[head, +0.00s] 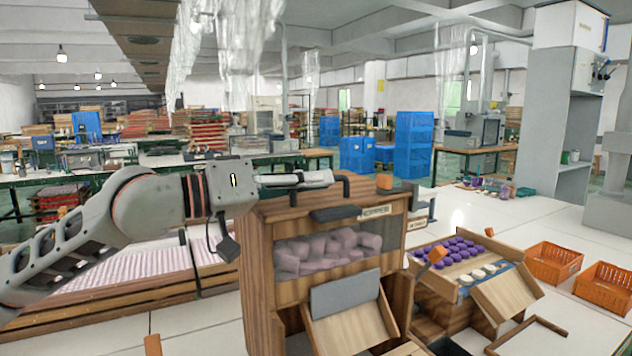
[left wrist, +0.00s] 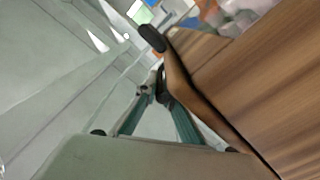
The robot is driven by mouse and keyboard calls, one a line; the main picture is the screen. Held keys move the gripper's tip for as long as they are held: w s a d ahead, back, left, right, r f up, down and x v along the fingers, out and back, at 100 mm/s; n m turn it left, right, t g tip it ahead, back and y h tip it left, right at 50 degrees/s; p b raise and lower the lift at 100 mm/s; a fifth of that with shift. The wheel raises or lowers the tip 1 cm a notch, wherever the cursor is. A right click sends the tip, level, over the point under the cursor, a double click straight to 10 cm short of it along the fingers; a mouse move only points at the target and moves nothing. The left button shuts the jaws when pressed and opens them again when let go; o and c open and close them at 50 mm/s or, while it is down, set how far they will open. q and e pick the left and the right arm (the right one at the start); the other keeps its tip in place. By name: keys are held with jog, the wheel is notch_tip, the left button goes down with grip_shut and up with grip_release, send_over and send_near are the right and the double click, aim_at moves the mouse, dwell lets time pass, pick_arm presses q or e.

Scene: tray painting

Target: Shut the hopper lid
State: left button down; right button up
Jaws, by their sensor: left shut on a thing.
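The hopper (head: 258,275) is a wooden box with a clear front window, pale pinkish lumps behind it and a name plate above. Its wooden lid (head: 300,208) lies about flat on top in the head view; I cannot tell whether it sits fully down. A dark bar handle (head: 345,184) stands at the top. My left gripper (head: 328,178) reaches in from the left, shut at this handle. In the left wrist view the fingers (left wrist: 160,95) meet at a dark part beside the brown wood (left wrist: 245,90). My right gripper is not in view.
A wooden dispenser (head: 430,285) with purple pieces stands right of the hopper. Orange crates (head: 553,263) are farther right. A wide wooden tray (head: 120,290) lies left, below my arm. An orange block (head: 384,182) sits at the hopper's top right.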

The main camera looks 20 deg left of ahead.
aim_at(260, 211)
pick_arm(q)
jog(key=c, duration=2.4)
grip_release()
jog(key=shift+d+f, duration=0.1)
jog(key=shift+f, duration=0.25)
jog(key=shift+o, duration=1.2)
jog(key=shift+s+a+r, duration=0.1)
jog(key=shift+s+a, duration=0.15)
jog(key=shift+a, duration=0.05)
jog(key=shift+w+d, duration=0.1)
jog(key=v, duration=0.8)
jog(key=shift+s+a, duration=0.25)
jog(key=shift+a, duration=0.15)
jog(key=shift+v, duration=1.55)
jog(key=shift+r, duration=0.1)
